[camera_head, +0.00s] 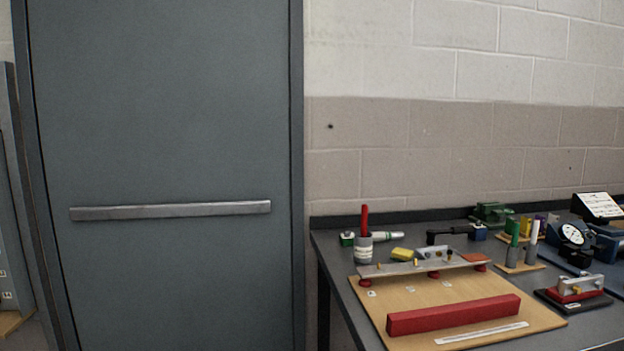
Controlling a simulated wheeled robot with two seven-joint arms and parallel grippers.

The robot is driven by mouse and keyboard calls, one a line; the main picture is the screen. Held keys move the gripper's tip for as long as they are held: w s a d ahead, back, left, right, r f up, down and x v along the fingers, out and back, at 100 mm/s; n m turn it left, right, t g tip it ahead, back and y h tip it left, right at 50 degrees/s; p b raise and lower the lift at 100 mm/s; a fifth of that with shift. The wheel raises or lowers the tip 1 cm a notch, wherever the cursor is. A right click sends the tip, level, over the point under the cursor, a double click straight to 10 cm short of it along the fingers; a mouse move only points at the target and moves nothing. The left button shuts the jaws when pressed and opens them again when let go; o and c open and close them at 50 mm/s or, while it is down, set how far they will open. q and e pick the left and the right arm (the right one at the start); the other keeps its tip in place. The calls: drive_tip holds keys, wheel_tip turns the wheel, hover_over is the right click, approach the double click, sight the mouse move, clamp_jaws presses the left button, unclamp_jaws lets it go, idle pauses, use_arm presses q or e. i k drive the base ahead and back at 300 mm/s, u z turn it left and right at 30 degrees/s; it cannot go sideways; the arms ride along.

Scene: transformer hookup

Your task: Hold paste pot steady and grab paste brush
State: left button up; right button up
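The paste pot (363,250) appears to be the small grey cup with pale bands at the back left of the workbench. It stands upright. A red handle (364,219), which looks like the paste brush, sticks up out of it; its lower end is hidden inside the pot. Neither of my grippers shows in the head view, and nothing touches the pot or the handle.
The dark workbench (345,300) fills the lower right. A wooden board (400,308) carries a metal bar on red feet and a red block (455,314). A grey door (170,120) stands at left.

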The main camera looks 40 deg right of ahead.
sight(364, 224)
drive_tip(key=i, duration=2.9)
drive_tip(key=z, duration=3.2)
